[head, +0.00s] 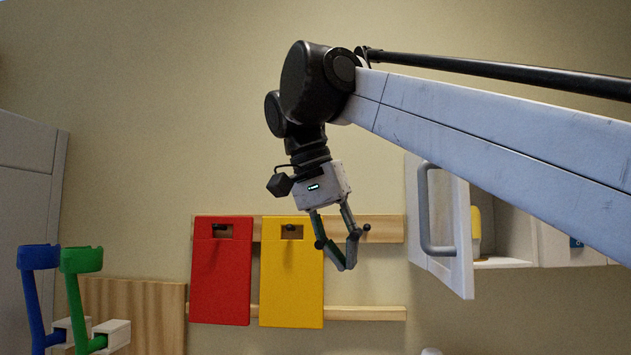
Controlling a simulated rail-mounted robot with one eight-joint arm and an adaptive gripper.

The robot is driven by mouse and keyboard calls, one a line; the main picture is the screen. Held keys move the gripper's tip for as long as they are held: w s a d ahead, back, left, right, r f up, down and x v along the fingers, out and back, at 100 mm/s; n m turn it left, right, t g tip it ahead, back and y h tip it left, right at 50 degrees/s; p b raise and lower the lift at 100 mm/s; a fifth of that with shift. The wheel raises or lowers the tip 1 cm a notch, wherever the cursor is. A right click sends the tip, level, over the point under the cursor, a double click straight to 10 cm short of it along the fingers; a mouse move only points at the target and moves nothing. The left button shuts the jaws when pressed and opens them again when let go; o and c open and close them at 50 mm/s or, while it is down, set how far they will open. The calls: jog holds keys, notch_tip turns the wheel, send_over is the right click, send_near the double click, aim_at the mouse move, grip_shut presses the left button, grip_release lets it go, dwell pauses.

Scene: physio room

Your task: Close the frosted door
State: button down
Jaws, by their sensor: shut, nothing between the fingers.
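The pale grey-white door (455,225) stands open at the left end of a wall cabinet (505,264), at the right of the head view. A thick grey bar handle (424,205) is fixed to its outer face. My gripper (345,266) is to the left of the door, apart from it, pointing down in front of the wall. Its fingers come together at the tips and hold nothing. Part of the cabinet's upper side is hidden behind my arm.
A yellow item (475,229) stands inside the cabinet. A red board (221,275) and a yellow board (290,290) hang from a wooden rail (385,229) behind my gripper. Blue (38,258) and green (81,261) crutch-like pieces stand at the lower left. A grey cabinet (25,190) is far left.

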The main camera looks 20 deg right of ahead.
aim_at(427, 197)
notch_tip(427, 197, up, 16)
jog(key=s+a+m+g+h+p, duration=0.1)
jog(key=m+g+h+p, duration=0.2)
jog(key=m+p, duration=0.15)
jog(key=s+d+f+b, duration=0.1)
jog(key=s+d+f, duration=0.5)
jog(key=d+f, duration=0.1)
jog(key=shift+d+f+m+b, duration=0.2)
jog(key=shift+m+b, duration=0.1)
jog(key=shift+m, duration=0.05)
